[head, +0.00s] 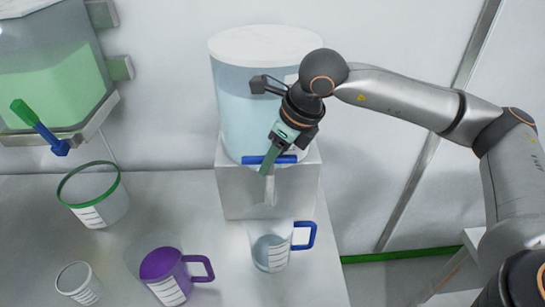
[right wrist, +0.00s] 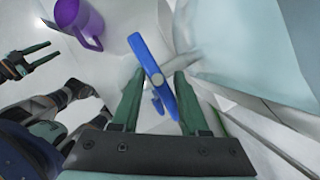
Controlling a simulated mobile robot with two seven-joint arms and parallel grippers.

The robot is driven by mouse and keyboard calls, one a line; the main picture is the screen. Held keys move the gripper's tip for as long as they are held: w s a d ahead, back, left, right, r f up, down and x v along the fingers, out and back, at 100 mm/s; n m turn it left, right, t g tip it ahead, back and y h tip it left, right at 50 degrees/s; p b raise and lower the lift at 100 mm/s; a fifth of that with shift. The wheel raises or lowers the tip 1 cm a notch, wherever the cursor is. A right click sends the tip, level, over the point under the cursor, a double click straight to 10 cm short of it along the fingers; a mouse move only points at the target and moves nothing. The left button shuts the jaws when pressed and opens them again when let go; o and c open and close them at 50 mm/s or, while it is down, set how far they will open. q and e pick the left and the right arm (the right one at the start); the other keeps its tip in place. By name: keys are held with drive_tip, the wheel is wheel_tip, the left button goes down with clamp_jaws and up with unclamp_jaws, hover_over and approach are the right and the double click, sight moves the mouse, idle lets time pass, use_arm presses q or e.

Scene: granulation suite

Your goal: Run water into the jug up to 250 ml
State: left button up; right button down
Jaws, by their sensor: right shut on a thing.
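The clear jug (head: 262,258) with a blue handle stands under the tap of the water tank (head: 232,110). Greyish-blue content shows in its lower part; I cannot read the level against its marks. The tap's blue lever (head: 256,160) lies crosswise above the pale spout (head: 269,190). My right gripper (head: 268,164) is shut on the lever, which also shows between its green fingers in the right wrist view (right wrist: 152,64). Whether water is running is unclear. My left gripper (right wrist: 28,60) shows at the left of the right wrist view, open and empty.
Left of the jug stand a purple jug (head: 168,285), a small clear beaker (head: 78,284) and a green-rimmed vessel (head: 108,207). A green-liquid tank (head: 50,85) with a blue-and-green tap hangs upper left. The bench (head: 215,245) ends right of the jug.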

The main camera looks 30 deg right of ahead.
drive_tip(key=shift+w+d+r, duration=0.2)
drive_tip(key=shift+d, duration=0.05)
drive_tip(key=c, duration=0.6)
unclamp_jaws()
drive_tip(key=shift+o, duration=0.8)
drive_tip(key=shift+f, duration=0.1)
drive_tip(key=shift+s+a, duration=0.1)
drive_tip(key=b+v, duration=0.1)
drive_tip(key=v, duration=1.1)
drive_tip(key=shift+s+r, duration=0.2)
drive_tip(key=shift+r, duration=0.05)
drive_tip(key=shift+c, duration=0.2)
